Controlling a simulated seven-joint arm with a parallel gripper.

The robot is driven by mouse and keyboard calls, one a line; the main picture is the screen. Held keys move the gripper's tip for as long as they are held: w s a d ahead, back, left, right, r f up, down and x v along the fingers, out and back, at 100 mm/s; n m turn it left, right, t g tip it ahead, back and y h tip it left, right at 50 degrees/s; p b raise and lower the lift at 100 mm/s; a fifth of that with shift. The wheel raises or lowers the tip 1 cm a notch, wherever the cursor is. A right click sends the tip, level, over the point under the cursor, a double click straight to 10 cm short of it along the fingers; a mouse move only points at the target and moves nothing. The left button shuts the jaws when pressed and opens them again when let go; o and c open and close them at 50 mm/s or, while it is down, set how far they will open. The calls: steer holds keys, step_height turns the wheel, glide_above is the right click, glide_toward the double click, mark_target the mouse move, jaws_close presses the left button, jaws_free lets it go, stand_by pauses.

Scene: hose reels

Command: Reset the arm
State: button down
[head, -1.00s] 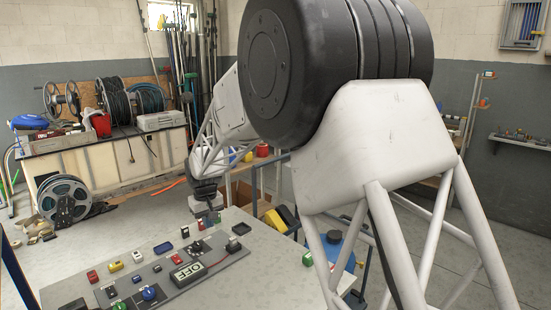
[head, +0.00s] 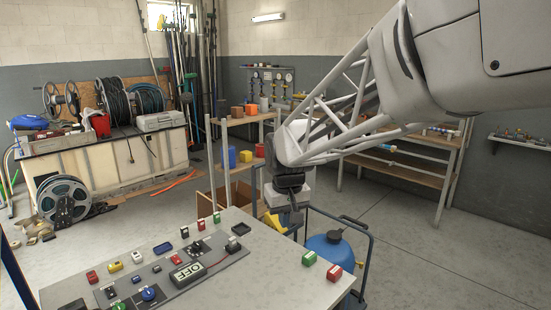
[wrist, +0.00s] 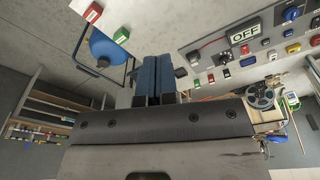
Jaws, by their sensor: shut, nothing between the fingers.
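My gripper (head: 288,212) hangs at the end of my white lattice arm, past the far right edge of the grey work table (head: 225,290) in the head view. In the wrist view my gripper (wrist: 156,75) shows two dark blue fingers side by side and closed, with nothing held. The control panel (head: 212,262) lies on the table, left of my gripper, with an OFF display (head: 188,272) and coloured buttons. The panel (wrist: 222,65) also shows upper right in the wrist view.
Green (head: 309,258) and red (head: 334,272) blocks sit near the table's right edge. A blue tank (head: 328,250) on a cart stands beside the table. Wooden shelves (head: 410,170) stand behind my arm. Hose reels (head: 65,200) are at the left. Open floor lies between.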

steer(key=s+d+m, duration=0.1)
steer(key=s+d, duration=0.4)
steer(key=s, duration=0.4)
steer(key=s+d+f+m, duration=0.1)
steer(key=s+d, duration=0.4)
steer(key=s, duration=0.5)
steer(key=s+d+f+m+t, duration=0.1)
steer(key=s+d+m, duration=0.1)
steer(key=s+d, duration=0.4)
steer(key=shift+s+h, duration=0.3)
steer(key=shift+s, duration=1.4)
